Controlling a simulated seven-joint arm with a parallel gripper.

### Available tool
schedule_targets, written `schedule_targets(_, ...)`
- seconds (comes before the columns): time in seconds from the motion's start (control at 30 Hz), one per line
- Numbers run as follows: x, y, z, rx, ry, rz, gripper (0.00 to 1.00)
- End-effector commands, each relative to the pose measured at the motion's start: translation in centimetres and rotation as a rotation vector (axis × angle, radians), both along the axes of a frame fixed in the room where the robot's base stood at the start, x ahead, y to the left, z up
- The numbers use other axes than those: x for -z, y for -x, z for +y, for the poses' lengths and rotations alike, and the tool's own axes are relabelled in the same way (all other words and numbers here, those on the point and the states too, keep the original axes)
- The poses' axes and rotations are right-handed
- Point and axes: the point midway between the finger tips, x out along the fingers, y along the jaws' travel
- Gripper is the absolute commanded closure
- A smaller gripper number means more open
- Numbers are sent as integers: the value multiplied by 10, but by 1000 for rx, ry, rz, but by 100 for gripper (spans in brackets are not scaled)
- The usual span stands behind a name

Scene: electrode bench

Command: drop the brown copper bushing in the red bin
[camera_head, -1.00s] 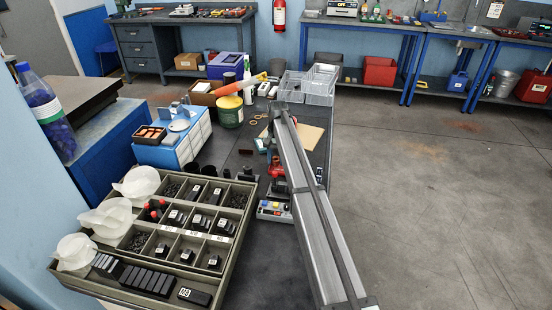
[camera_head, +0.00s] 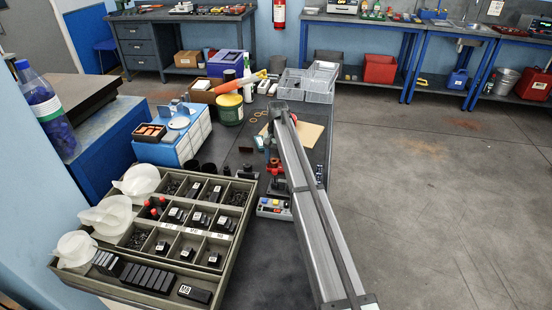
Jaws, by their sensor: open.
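My grey arm link runs up the middle of the view from the bottom edge to a joint above the dark bench. My gripper cannot be made out; the link covers part of the bench where it may be. I cannot pick out the brown copper bushing with certainty. Some small reddish-brown parts (camera_head: 272,164) sit just left of the link, too small to name. A red bin (camera_head: 379,70) stands on the low shelf of the far bench. Another red container (camera_head: 533,86) stands on the shelf at far right.
A grey compartment tray (camera_head: 238,226) with black parts fills the near left. A button box (camera_head: 273,208) stands close beside my link. A blue and white box (camera_head: 180,150), a green tub (camera_head: 229,110) and clear bins (camera_head: 306,88) stand farther back. Open floor lies right.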

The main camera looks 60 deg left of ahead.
Motion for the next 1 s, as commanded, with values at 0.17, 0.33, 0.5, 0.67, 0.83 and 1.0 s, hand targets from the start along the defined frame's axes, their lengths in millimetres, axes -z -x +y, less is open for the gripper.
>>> schedule_targets(0.17,1,1,1,-1,-1,2,31)
schedule_targets(0.33,1,1,1,-1,-1,2,31)
schedule_targets(0.5,-3,1,1,-1,-1,3,31)
schedule_targets(0.67,-23,-1,3,-1,-3,1,31)
schedule_targets(0.83,-56,-5,6,-1,-2,1,31)
schedule_targets(1.0,-89,-8,9,0,-2,1,31)
